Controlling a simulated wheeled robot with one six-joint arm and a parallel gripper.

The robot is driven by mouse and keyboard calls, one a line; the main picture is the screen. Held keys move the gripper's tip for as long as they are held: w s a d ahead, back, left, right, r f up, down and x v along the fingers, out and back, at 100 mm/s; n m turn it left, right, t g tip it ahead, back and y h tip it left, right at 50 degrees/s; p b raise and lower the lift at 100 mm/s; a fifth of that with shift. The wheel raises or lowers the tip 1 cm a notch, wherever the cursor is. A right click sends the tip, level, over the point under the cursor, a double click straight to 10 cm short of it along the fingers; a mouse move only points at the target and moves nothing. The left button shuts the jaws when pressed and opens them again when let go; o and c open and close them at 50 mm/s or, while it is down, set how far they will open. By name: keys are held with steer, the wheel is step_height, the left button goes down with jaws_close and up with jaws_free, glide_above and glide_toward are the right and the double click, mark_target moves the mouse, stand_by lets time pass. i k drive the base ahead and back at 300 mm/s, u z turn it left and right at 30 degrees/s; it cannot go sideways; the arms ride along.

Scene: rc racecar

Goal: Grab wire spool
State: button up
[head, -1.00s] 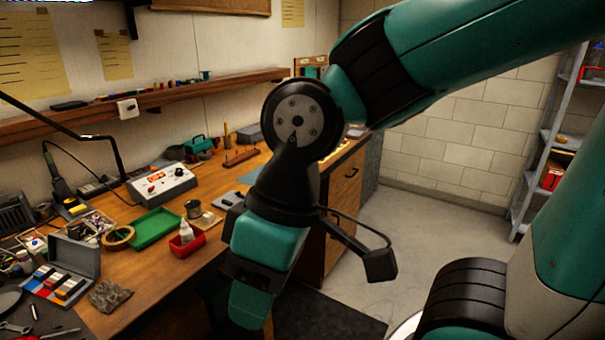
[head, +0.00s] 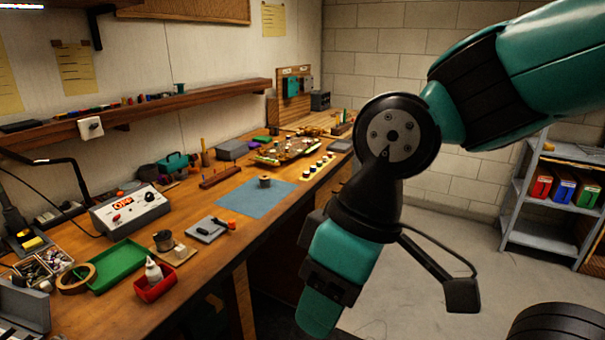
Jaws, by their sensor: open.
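A small brown spool-shaped thing (head: 264,181), likely the wire spool, stands upright on a blue mat (head: 240,200) on the workbench. My gripper (head: 320,312) hangs low in front of the bench's front edge, pointing down. It is open and apart from the spool, which is farther back and to the left in the picture. The fingertips are seen from the side, and nothing shows between them.
The workbench (head: 205,262) also holds a green tray (head: 118,268), a red bin with a white bottle (head: 154,272), a tape roll (head: 75,279), a control box (head: 130,208) and a row of small pots (head: 318,165). A shelf unit (head: 550,190) stands at right. Open floor lies between.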

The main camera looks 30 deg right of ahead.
mark_target(265, 183)
steer(key=z, duration=0.35)
steer(key=i, duration=1.5)
steer(key=u, duration=0.85)
steer(key=i, duration=0.45)
steer(key=u, duration=0.5)
